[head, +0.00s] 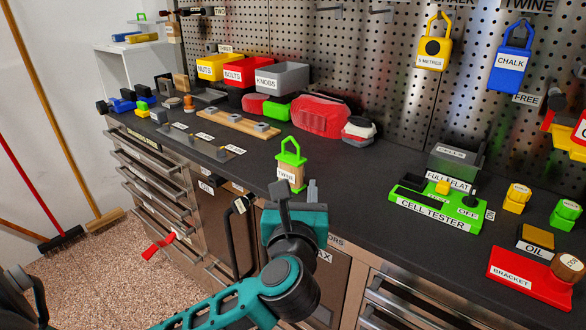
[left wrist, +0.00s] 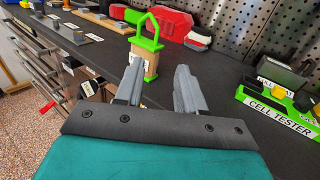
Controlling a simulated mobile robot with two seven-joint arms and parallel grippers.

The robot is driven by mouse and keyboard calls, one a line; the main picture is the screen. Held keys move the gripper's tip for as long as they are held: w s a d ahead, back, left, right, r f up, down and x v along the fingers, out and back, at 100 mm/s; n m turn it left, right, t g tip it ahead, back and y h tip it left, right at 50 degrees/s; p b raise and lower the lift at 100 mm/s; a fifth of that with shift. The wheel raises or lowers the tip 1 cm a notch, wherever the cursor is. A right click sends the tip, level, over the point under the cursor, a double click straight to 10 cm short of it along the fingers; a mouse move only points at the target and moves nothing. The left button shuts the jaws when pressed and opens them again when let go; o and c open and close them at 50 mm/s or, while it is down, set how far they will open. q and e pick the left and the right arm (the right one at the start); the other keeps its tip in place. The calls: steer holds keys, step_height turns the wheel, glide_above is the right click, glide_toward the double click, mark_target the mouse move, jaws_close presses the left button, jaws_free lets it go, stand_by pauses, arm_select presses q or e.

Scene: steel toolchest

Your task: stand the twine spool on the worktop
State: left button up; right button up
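The twine spool (head: 290,172) has a tan body, a label, green end plates and a green loop handle. It is upright on the dark worktop (head: 340,180), near its front edge. My left gripper (head: 297,190) is just in front of the spool on the near side. In the left wrist view its two grey fingers (left wrist: 158,88) are apart with nothing between them. The spool also shows there (left wrist: 150,60), beyond the fingertips, with the left finger covering part of its body. My right gripper is not in view.
A green cell tester (head: 437,212) stands to the right, with a red bracket tray (head: 520,278) farther right. A wooden board (head: 238,124), red cases (head: 320,116) and labelled bins (head: 282,77) lie behind. Worktop between the spool and tester is clear. A pegboard (head: 400,110) rises behind.

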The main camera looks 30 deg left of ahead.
arm_select(q)
glide_toward(298, 154)
steer(key=x, duration=0.7)
steer(key=shift+w+a+r, duration=0.1)
steer(key=shift+w+a, duration=0.15)
steer(key=shift+w, duration=0.05)
steer(key=shift+w+a, duration=0.25)
steer(key=shift+w, duration=0.25)
steer(key=shift+c, duration=0.4)
jaws_close()
